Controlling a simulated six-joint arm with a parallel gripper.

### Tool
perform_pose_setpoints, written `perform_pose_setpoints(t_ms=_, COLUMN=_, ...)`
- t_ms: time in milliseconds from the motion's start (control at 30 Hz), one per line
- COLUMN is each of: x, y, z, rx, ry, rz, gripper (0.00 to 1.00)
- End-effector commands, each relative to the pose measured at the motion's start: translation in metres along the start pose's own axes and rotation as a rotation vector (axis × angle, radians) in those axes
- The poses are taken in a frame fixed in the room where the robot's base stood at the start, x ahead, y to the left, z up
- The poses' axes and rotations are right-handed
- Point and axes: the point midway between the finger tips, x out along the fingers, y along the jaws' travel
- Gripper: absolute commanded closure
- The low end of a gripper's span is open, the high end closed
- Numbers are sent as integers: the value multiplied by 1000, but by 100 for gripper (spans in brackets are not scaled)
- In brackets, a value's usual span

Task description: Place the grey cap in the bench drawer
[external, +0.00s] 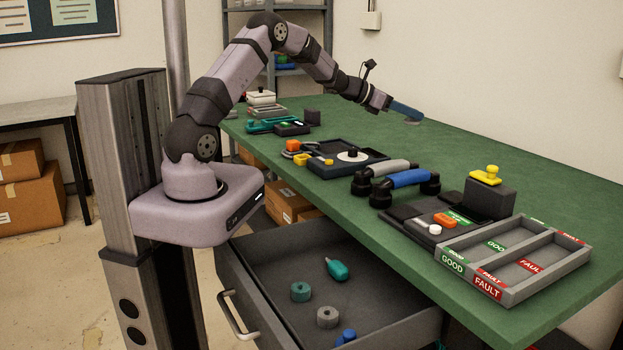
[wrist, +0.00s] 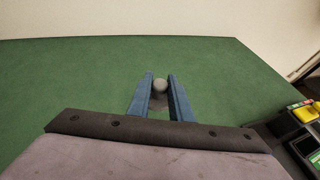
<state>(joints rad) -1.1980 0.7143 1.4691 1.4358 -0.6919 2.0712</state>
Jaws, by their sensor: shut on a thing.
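My gripper (external: 407,111) is shut on a small grey rounded piece, which looks like the grey cap (wrist: 160,86). In the wrist view the cap sits between the two blue fingertips, with a dark patch on the green below it. In the external view the fingers reach out over the far part of the green bench, and the cap is hard to make out there. The bench drawer (external: 394,328) is pulled open at the front, below the bench top and well away from my gripper. It holds a grey round piece (external: 327,317) and a teal round piece (external: 300,291).
A teal tool (external: 337,269) and a blue piece (external: 346,337) also lie in the drawer. Grey and blue handsets (external: 408,179), a dark tray (external: 345,160), a yellow-topped box (external: 488,196) and a GOOD/FAULT tray (external: 512,262) line the near bench side.

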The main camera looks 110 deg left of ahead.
Motion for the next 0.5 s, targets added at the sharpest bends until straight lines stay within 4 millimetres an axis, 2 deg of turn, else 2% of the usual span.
perform_pose_setpoints(t_ms=33, x=-1, y=26, z=1, rx=-20, ry=-3, rz=56, gripper=100)
perform_pose_setpoints(t_ms=200, x=-13, y=101, z=7, rx=-90, ry=-6, rz=229, gripper=100)
perform_pose_setpoints(t_ms=300, x=-22, y=135, z=9, rx=-121, ry=-7, rz=308, gripper=100)
perform_pose_setpoints(t_ms=500, x=-38, y=181, z=11, rx=-167, ry=-7, rz=418, gripper=100)
